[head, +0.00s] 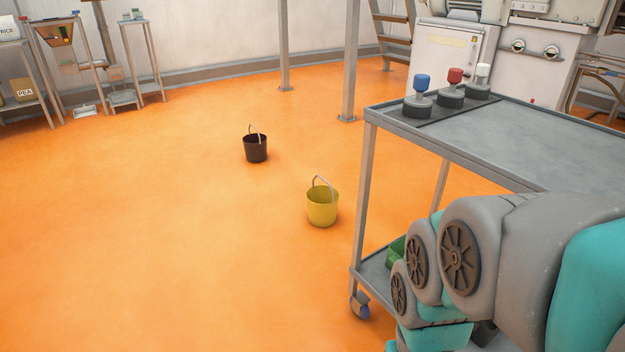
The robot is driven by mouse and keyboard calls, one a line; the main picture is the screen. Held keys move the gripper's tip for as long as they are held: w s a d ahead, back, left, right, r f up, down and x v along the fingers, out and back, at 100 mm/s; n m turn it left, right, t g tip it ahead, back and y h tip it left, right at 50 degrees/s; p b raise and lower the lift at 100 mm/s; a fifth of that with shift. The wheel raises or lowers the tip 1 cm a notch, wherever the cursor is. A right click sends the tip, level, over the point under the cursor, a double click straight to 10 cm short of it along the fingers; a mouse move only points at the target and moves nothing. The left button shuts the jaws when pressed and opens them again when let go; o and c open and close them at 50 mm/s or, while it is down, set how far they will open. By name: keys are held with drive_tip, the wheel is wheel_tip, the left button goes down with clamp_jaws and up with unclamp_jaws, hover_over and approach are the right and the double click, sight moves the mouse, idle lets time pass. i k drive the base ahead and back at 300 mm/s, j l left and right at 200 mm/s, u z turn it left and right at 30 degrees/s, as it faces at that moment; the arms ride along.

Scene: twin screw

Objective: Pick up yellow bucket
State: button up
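The yellow bucket (322,208) stands upright on the orange floor, just left of the grey cart. Its thin metal handle is raised above the rim. A dark brown bucket (256,149) stands farther back and to the left, also with its handle up. My arm, grey and teal, fills the lower right corner in front of the cart. My gripper is not visible in this view, and nothing of mine is at the yellow bucket.
The grey cart (510,140) stands at the right, with blue, red and white knobbed items on top and a green bin (396,252) on its lower shelf. Posts (351,60) and stairs stand behind. The floor (150,240) at left and front is clear.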

sight(322, 201)
drive_tip(key=i+j+z, duration=0.1)
drive_tip(key=z, duration=0.25)
drive_tip(key=i+j+z, duration=0.1)
drive_tip(key=z, duration=0.3)
drive_tip(key=i+j+z, duration=0.15)
drive_tip(key=j, duration=0.4)
drive_tip(key=i+j+z, duration=0.15)
drive_tip(key=j, duration=0.4)
drive_tip(key=i+j+z, duration=0.2)
drive_tip(key=j, duration=0.35)
drive_tip(key=j+z, duration=0.15)
drive_tip(key=j, duration=0.45)
drive_tip(key=i+j, duration=0.1)
drive_tip(key=j, duration=0.45)
drive_tip(key=i+j, duration=0.1)
drive_tip(key=j, duration=0.45)
drive_tip(key=i+j, duration=0.1)
drive_tip(key=j, duration=0.5)
drive_tip(key=i+j, duration=0.1)
drive_tip(key=j, duration=0.45)
drive_tip(key=i+j, duration=0.1)
drive_tip(key=j, duration=0.45)
drive_tip(key=z, duration=0.05)
